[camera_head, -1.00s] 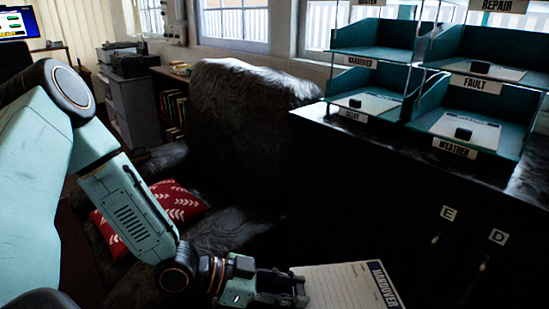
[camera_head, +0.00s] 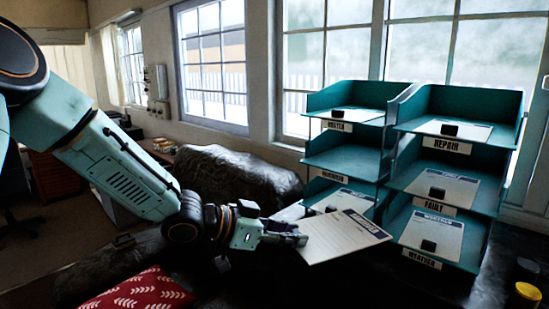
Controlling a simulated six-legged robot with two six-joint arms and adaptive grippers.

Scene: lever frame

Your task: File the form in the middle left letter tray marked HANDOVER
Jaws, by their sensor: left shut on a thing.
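My left gripper (camera_head: 293,233) is shut on the form (camera_head: 335,242), a white sheet with lined text and a dark HANDOVER heading. It holds the form tilted by its left edge, in front of the lower left tray. The middle left letter tray (camera_head: 345,158) is teal with a small white label (camera_head: 328,174) on its front edge. It shows no paper in it and lies above the form, apart from it. My right gripper is not in view.
The upper left tray (camera_head: 347,95) and lower left tray (camera_head: 320,188) hold papers with black blocks. The right trays are marked REPAIR, FAULT (camera_head: 441,207) and WEATHER and hold papers too. A yellow-topped object (camera_head: 527,292) is at lower right.

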